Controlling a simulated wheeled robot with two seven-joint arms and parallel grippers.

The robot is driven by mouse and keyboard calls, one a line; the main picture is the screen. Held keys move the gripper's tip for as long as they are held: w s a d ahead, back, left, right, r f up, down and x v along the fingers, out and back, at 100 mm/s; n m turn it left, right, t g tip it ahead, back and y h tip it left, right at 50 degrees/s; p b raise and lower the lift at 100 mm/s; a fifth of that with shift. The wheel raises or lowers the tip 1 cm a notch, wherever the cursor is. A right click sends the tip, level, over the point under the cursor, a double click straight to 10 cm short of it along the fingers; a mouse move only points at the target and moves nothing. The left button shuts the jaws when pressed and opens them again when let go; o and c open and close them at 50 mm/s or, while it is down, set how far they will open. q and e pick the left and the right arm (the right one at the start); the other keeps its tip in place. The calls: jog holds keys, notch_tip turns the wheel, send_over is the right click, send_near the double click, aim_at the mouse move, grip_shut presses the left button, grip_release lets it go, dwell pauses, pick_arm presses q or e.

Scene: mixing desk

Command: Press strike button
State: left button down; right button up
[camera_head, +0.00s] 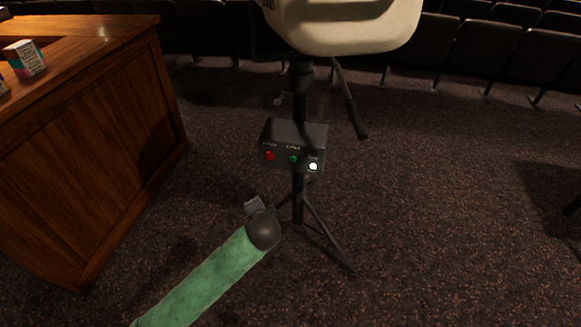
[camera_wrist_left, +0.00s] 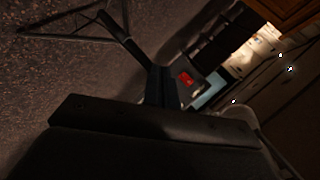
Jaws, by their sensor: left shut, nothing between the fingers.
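A dark control box (camera_head: 293,147) is fixed to a tripod and carries a red button (camera_head: 270,156), a green button (camera_head: 293,159) and a bright white button (camera_head: 313,166). The small labels above them are too blurred to read, so I cannot tell which one is the strike button. My left gripper (camera_head: 254,204) is below and left of the box, apart from it in the head view. In the left wrist view its fingers (camera_wrist_left: 161,78) are shut and empty, with a red patch (camera_wrist_left: 186,79), likely the red button, just beyond them. My right gripper is not in view.
The tripod (camera_head: 298,205) carries a large cream-coloured device (camera_head: 350,28) above the box, with a handle (camera_head: 355,115) hanging at its right. A wooden desk (camera_head: 110,150) stands at the left with a small carton (camera_head: 25,60). Dark seats line the back; carpet is clear at the right.

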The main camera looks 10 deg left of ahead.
aim_at(293, 160)
pick_arm(q)
jog(key=w+d+m+t+h, duration=0.2)
jog(key=w+m+t, duration=0.1)
jog(key=m, duration=1)
jog(key=w+d+f+m+t+h, duration=0.1)
jog(key=w+m+t, duration=0.3)
jog(key=m, duration=1)
jog(key=shift+w+d+t+h, duration=0.15)
jog(key=shift+d+t+h, duration=0.4)
jog(key=shift+d, duration=0.25)
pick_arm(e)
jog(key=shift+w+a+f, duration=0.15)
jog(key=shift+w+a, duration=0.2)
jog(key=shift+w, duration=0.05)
